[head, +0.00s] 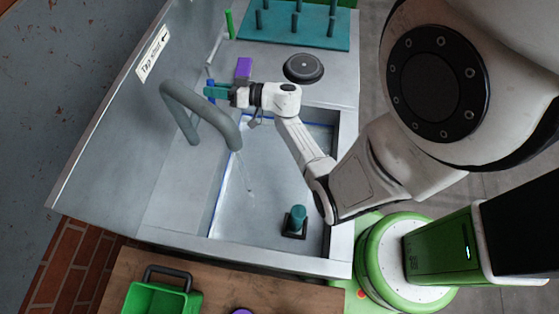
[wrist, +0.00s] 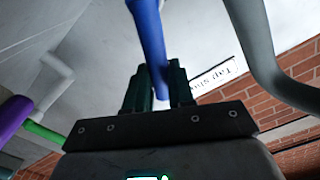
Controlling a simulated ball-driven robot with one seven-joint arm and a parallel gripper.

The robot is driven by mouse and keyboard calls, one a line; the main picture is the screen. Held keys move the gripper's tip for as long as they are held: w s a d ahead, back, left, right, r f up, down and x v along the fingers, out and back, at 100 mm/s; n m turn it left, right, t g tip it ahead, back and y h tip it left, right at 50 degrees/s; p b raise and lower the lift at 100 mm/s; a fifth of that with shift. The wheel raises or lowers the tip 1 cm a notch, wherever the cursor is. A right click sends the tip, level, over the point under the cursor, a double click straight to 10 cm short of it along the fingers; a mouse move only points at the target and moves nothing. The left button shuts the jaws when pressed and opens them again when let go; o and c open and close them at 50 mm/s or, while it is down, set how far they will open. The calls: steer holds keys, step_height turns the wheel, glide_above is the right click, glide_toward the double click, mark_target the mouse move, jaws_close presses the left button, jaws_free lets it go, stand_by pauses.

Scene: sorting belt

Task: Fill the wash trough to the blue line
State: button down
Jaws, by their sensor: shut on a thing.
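The wash trough (head: 334,155) is a sunken grey basin in the head view, with a blue line (head: 220,190) along its inner wall. A thin streak (head: 247,180), like falling water, shows below the thick grey spout (head: 205,108). The water level is hard to tell. My gripper (head: 212,91) is by the back panel, behind the spout. In the wrist view its teal fingers (wrist: 160,85) are shut on a blue tap lever (wrist: 149,30). A bit of the lever shows in the head view (head: 210,82). A teal plug (head: 297,218) stands on a dark square in the trough.
A purple block (head: 244,67) and a dark round disc (head: 303,68) are close to my gripper. A teal peg rack (head: 290,35) stands at the far end. A green crate (head: 160,298) is on the wooden surface in front. A tap sign (head: 153,54) is on the panel.

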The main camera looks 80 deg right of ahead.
mark_target(211, 99)
steer(key=shift+a+f, duration=0.1)
stand_by(0.3)
steer(key=shift+a+r+n, duration=0.15)
steer(key=shift+a+n, duration=0.3)
steer(key=shift+n, duration=0.3)
steer(key=shift+a+r+n, duration=0.15)
steer(key=shift+a+n, duration=0.3)
steer(key=shift+n, duration=0.3)
steer(key=shift+w+a+n, duration=0.1)
steer(key=shift+a+n, duration=0.7)
steer(key=shift+n, duration=0.6)
steer(key=c, duration=0.7)
jaws_free()
steer(key=shift+r, duration=0.15)
